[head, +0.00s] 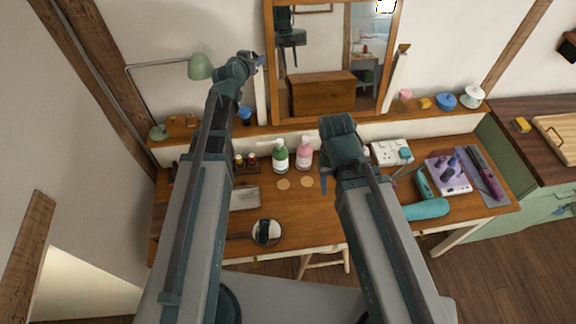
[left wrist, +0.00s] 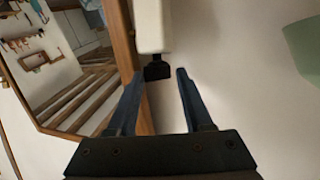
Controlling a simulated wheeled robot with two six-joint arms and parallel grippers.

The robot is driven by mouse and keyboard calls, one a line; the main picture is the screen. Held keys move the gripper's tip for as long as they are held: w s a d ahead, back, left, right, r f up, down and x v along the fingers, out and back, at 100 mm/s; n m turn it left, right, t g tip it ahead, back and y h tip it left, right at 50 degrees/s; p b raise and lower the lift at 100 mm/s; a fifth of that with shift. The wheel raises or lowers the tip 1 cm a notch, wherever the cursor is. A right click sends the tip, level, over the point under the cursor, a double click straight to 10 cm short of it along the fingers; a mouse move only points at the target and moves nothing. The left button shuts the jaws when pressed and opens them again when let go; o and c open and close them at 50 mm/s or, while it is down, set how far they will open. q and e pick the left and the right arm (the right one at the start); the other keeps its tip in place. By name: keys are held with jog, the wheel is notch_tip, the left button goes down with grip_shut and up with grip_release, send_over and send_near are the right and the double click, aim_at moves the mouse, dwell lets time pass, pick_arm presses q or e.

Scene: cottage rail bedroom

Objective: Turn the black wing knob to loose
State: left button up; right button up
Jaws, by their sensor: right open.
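The black wing knob (left wrist: 157,71) shows in the left wrist view at the end of a pale mirror post (left wrist: 149,25). My left gripper (left wrist: 160,74) is open, with its two blue fingers on either side of the knob in the picture. I see no contact, and cannot tell how deep the knob sits between the fingertips. In the head view my left gripper (head: 260,60) is at the upper left of the mirror (head: 292,100) and hides the knob. My right gripper (head: 325,184) is over the middle of the dressing table, open, holding nothing that I can see.
A green lamp (head: 201,67) stands close left of my left gripper. Green (head: 280,158) and pink (head: 304,153) bottles stand behind my right gripper. A hand mirror (head: 266,232) lies on the dressing table (head: 300,215). Styling tools crowd its right side.

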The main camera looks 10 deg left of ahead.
pick_arm(q)
jog(key=m+h, duration=0.1)
jog(key=a+m+h, duration=0.1)
jog(key=h, duration=0.1)
jog(key=m+g+h, duration=0.1)
jog(key=m, duration=0.1)
jog(key=shift+w+a+h, duration=0.15)
jog(key=shift+w+h, duration=0.15)
jog(key=shift+w, duration=0.05)
jog(key=m+g+h, duration=0.2)
jog(key=m+h, duration=0.1)
jog(key=w+a+m+g+h, duration=0.1)
jog(key=m, duration=0.1)
jog(key=shift+h, duration=0.4)
jog(key=shift+s+r+m+g+h, duration=0.15)
jog(key=shift+m+g+h, duration=0.2)
jog(key=shift+g, duration=0.25)
jog(key=d+p+v, duration=0.1)
jog(key=p+v, duration=0.5)
jog(key=v, duration=0.7)
jog(key=s+d+f+n+g+y+b, duration=0.2)
jog(key=s+d+f+g+y+b, duration=0.2)
jog(key=s+d+f, duration=0.6)
jog(key=s+d+f+n+g+y+b, duration=0.2)
jog(key=s+d+f+b, duration=0.6)
jog(key=d+f, duration=0.6)
jog(key=shift+s+d+f+g+y+b, duration=0.2)
jog(key=shift+s+d+g+y+b, duration=0.1)
jog(key=shift+s+d+g+y, duration=0.9)
